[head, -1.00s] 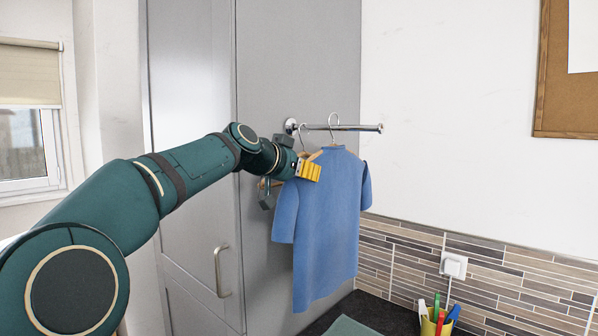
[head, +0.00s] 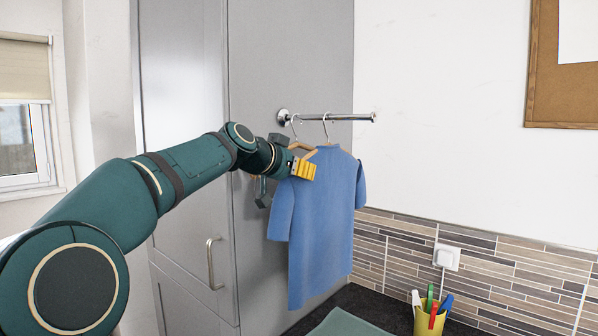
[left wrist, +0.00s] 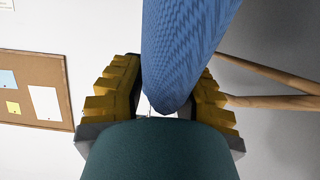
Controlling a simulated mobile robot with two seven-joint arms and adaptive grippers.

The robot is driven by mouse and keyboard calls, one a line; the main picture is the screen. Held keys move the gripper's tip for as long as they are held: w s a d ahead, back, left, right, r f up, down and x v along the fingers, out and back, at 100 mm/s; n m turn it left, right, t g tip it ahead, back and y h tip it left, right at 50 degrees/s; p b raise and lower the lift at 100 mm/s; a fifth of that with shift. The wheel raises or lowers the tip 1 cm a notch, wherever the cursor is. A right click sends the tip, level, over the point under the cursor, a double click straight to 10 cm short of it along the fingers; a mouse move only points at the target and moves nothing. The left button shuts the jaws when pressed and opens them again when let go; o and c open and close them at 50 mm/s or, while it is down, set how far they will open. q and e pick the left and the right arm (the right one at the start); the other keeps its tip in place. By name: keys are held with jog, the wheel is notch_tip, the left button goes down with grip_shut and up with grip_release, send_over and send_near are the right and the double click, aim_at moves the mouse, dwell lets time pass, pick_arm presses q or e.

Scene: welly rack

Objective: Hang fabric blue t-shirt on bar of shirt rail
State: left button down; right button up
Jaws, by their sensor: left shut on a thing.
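The blue t-shirt (head: 322,220) hangs upright below the shirt rail, on a hanger whose metal hook (head: 327,130) reaches up to the bar. The chrome bar (head: 350,117) sticks out from the side of the grey cabinet. The hook's top is about level with the bar; I cannot tell whether it rests on it. My left gripper (head: 303,169) is shut at the shirt's upper left. In the left wrist view, its yellow fingers (left wrist: 160,100) stand on both sides of blue cloth (left wrist: 185,45). My right gripper is not in view.
A second wooden hanger (head: 298,146) hangs on the bar nearer the cabinet, close to my left gripper. The grey cabinet (head: 290,60) stands just behind. A yellow pen pot (head: 428,322) and a green cloth (head: 345,325) are on the dark worktop below. Space right of the shirt is free.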

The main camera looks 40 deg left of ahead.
pick_arm(q)
jog(key=shift+r, duration=0.1)
jog(key=c, duration=0.7)
grip_release()
jog(key=shift+s, duration=0.1)
jog(key=v, duration=1.2)
